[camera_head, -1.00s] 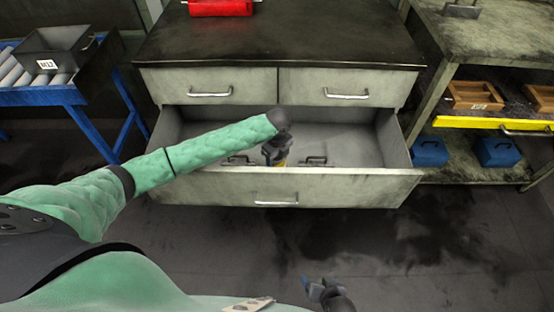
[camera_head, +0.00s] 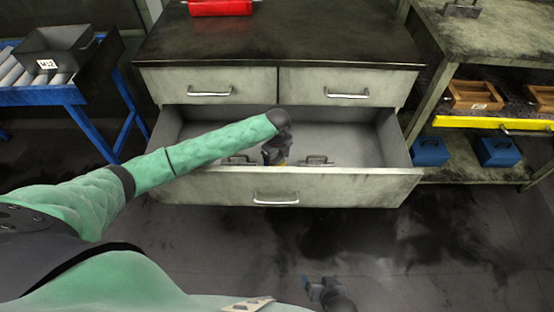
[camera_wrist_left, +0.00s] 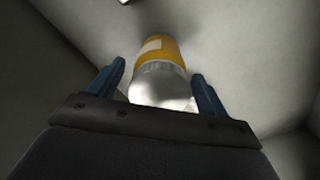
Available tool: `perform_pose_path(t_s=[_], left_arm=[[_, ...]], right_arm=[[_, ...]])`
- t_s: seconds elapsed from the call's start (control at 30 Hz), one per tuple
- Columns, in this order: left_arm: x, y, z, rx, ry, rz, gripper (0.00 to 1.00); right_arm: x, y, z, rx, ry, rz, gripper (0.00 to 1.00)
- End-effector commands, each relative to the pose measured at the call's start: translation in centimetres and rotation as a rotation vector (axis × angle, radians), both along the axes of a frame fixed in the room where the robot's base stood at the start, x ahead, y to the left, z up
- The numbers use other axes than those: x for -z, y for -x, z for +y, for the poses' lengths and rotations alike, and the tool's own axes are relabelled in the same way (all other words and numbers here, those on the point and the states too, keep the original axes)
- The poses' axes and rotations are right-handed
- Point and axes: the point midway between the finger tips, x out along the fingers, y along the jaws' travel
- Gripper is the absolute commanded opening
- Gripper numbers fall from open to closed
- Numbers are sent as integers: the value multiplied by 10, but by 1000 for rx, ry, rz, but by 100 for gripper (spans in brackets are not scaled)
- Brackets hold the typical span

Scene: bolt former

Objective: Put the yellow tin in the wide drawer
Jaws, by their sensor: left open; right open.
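The yellow tin (camera_wrist_left: 160,52) has a pale label patch and a silvery end that faces my left wrist camera. In the head view only a sliver of yellow (camera_head: 283,163) shows under my left gripper (camera_head: 274,157). The left gripper is inside the open wide drawer (camera_head: 350,185), behind its front panel. In the left wrist view its two blue fingers (camera_wrist_left: 158,70) stand apart, one on each side of the tin, with visible gaps. The tin's contact with the drawer floor is hidden in the head view. My right gripper (camera_head: 314,290) is open and empty, low in front of the cabinet.
Two small shut drawers sit above, with the left one (camera_head: 180,88) and right one (camera_head: 310,90). A red box (camera_head: 220,7) is on the cabinet top. Dark handled items (camera_head: 316,160) lie in the drawer. A shelf with wooden trays (camera_head: 475,95) and blue boxes (camera_head: 430,151) stands right.

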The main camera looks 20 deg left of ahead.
Motion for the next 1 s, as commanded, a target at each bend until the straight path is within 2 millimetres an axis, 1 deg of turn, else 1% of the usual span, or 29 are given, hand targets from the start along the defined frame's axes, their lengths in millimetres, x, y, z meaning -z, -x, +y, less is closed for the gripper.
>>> perform_pose_path(t_s=[0.4, 0.5, 0.6, 0.7, 0.8, 1.0], left_arm=[[-77, -1, 0, 1, 1, -3, 78], [-92, -1, 0, 0, -1, -3, 78], [-104, -1, 0, 1, 0, -1, 78], [-111, -1, 0, 0, -1, 0, 78], [-115, -1, 0, 0, -1, 0, 78], [-116, -1, 0, 0, -1, 0, 78]], right_arm=[[-4, 0, 0, -3, 3, 12, 81], [-6, 0, 0, -3, 2, 11, 81], [-8, -1, 0, -4, 2, 9, 81], [-10, -2, 0, -3, 2, 6, 81], [-10, -2, 0, -3, 0, 6, 81], [-10, -2, 0, -3, 1, 6, 81]])
